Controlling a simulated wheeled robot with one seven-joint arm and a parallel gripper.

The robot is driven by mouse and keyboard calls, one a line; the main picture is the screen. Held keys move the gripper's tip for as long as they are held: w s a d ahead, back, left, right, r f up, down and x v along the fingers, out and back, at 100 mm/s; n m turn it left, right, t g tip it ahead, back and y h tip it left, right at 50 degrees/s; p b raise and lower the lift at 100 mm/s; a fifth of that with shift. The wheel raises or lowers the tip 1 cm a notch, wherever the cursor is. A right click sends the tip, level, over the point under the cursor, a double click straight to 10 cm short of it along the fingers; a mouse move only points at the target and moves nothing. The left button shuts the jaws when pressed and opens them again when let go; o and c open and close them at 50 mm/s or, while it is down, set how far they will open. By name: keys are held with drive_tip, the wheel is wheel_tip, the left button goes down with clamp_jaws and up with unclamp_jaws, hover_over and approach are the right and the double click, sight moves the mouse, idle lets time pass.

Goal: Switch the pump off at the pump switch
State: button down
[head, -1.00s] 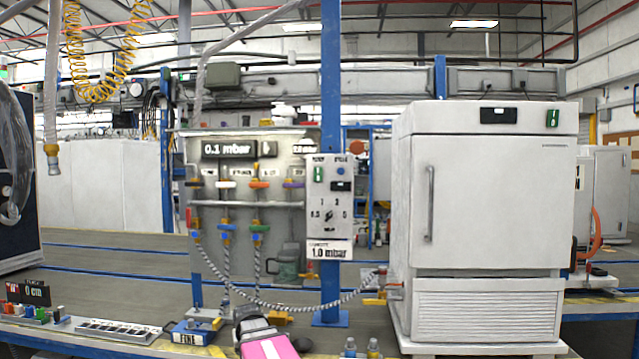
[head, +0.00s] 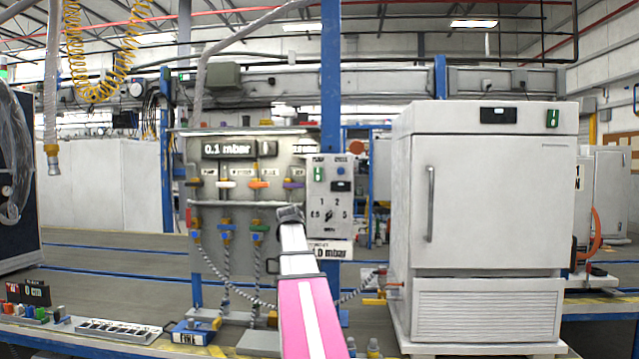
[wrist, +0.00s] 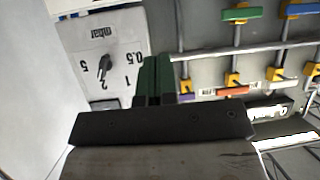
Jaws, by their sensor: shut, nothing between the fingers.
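The pump switch (head: 318,173) is a small green rocker at the upper left of the white control box (head: 342,187), beside a blue button. A pressure dial (head: 329,214) sits below it; the dial also shows in the wrist view (wrist: 105,66). My gripper (head: 291,212) is in front of the valve board, left of and below the switch, apart from it in the head view. In the wrist view its green fingers (wrist: 154,80) are together and empty. The switch does not show there; the gripper body covers that side of the box.
The valve board (head: 210,225) with coloured handles and hoses is just left of the box. A pressure display (head: 228,149) reads 0.1 mbar. A blue post (head: 331,80) stands behind the box. A white oven (head: 490,190) with its own green switch (head: 552,118) stands right.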

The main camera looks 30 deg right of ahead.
sight(320, 181)
drive_tip(key=s+d+r+t+h, duration=0.1)
drive_tip(key=d+r, duration=0.3)
drive_tip(key=r, duration=0.5)
drive_tip(key=s+d+r+m+t+h, duration=0.1)
drive_tip(key=d+r, duration=0.3)
drive_tip(key=r, duration=0.6)
drive_tip(key=shift+s+d+r+m+h, duration=0.25)
drive_tip(key=shift+r+m+h, duration=0.05)
drive_tip(key=shift+h, duration=0.2)
drive_tip(key=shift+w, duration=0.1)
drive_tip(key=x, duration=1.4)
drive_tip(key=shift+r, duration=0.1)
drive_tip(key=shift+w+d, duration=0.15)
drive_tip(key=shift+w, duration=0.1)
